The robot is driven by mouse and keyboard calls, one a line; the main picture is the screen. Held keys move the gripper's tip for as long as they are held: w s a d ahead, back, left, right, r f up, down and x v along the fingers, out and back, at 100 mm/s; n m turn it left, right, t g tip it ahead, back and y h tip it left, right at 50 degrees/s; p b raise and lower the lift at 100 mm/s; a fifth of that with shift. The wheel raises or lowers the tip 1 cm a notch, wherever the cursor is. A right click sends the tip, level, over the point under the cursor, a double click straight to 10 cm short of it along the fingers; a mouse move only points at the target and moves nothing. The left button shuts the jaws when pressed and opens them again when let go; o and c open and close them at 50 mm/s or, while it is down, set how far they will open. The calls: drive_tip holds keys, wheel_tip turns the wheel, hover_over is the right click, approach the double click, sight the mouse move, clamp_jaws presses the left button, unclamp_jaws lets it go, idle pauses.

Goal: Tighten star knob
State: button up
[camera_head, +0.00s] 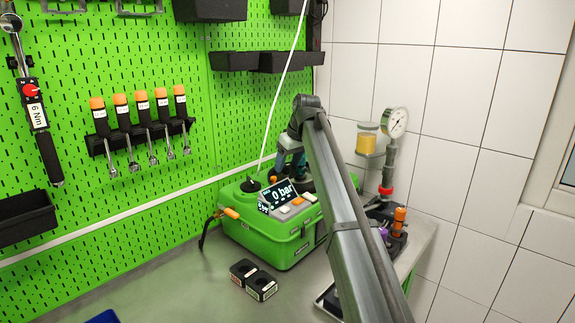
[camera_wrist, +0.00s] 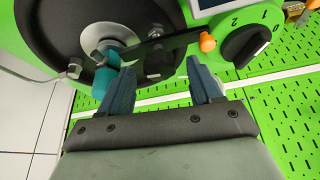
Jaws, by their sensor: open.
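No part shows a clear star outline. A teal knob-like piece (camera_wrist: 104,72) sits on a silver hub of a large black round flange (camera_wrist: 60,40) in the wrist view. I cannot tell whether it is the star knob. My gripper (camera_wrist: 160,68) is open and empty, its blue fingers apart. The left finger is close beside the teal piece; I cannot tell whether they touch. In the head view, my arm hides much of the gripper, which is over the back of the green pump unit (camera_head: 285,250).
A black lever (camera_wrist: 160,48) with an orange tip crosses just beyond my fingers. A black dial (camera_wrist: 246,44) with numbers is at the right. In the head view, a display (camera_head: 280,194) reads 0 bar, a gauge (camera_head: 395,121) stands right, and two black blocks (camera_head: 254,279) lie in front.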

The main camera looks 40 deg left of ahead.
drive_tip(key=shift+a+f, duration=0.2)
drive_tip(key=shift+f, duration=0.3)
drive_tip(key=shift+c, duration=0.3)
drive_tip(key=c, duration=1)
drive_tip(key=shift+m+t, duration=0.9)
drive_tip(key=shift+m, duration=1.4)
drive_tip(key=shift+h, duration=0.3)
drive_tip(key=o, duration=1.1)
drive_tip(key=shift+c, duration=0.2)
drive_tip(key=shift+r, duration=0.1)
drive_tip(key=v, duration=1.3)
drive_tip(key=shift+r, duration=0.3)
